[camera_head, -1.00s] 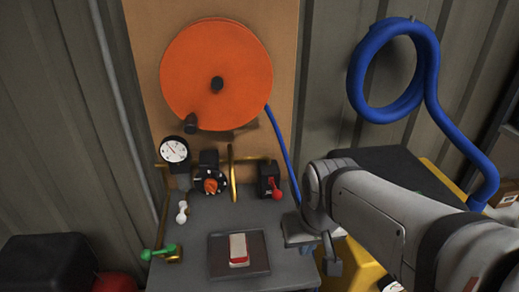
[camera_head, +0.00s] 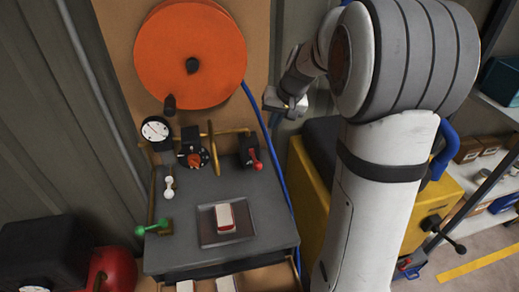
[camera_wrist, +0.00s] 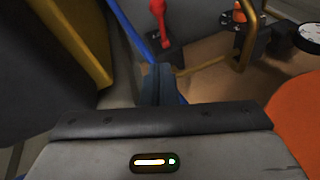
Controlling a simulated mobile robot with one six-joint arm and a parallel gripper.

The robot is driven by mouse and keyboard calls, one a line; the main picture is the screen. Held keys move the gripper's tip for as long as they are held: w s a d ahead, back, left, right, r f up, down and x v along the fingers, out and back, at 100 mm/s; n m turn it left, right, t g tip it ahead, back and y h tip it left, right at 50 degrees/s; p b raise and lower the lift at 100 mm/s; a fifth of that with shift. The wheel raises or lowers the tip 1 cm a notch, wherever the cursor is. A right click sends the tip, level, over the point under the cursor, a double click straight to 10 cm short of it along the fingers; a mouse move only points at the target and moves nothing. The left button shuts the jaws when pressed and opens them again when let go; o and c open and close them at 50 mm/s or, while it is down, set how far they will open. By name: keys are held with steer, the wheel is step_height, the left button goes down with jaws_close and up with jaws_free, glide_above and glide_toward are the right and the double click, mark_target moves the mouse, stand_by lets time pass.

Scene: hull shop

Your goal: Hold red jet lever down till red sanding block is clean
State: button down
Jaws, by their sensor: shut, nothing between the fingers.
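The red jet lever (camera_head: 256,162) sticks out of a black valve body at the back right of the grey bench, tilted down to the right. It also shows at the top of the wrist view (camera_wrist: 158,12). The red sanding block (camera_head: 226,216) lies in a shallow dark tray (camera_head: 207,238) on the bench; its top is pale and red shows along its edge. My gripper (camera_head: 286,106) is shut and empty, raised above and right of the lever in the head view, apart from it. Its fingers (camera_wrist: 157,85) show below the lever in the wrist view.
A green lever (camera_head: 153,228), a white lever (camera_head: 169,187), a gauge (camera_head: 156,131) and an orange-marked knob (camera_head: 194,160) stand left of the red lever. An orange reel (camera_head: 190,45) hangs above. A blue hose (camera_head: 257,110) runs down the right. A yellow cabinet (camera_head: 308,190) stands right.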

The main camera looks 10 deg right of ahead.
steer(key=p, duration=0.2)
glide_toward(255, 159)
steer(key=w, duration=0.2)
steer(key=shift+s+a+f, duration=0.1)
steer(key=shift+s+f, duration=0.25)
steer(key=shift+f, duration=0.35)
steer(key=shift+s+a+f, duration=0.15)
steer(key=shift+s+f, duration=0.15)
steer(key=shift+f, duration=0.45)
steer(key=shift+s+a+f, duration=0.1)
steer(key=shift+s+f, duration=0.25)
steer(key=shift+f, duration=0.35)
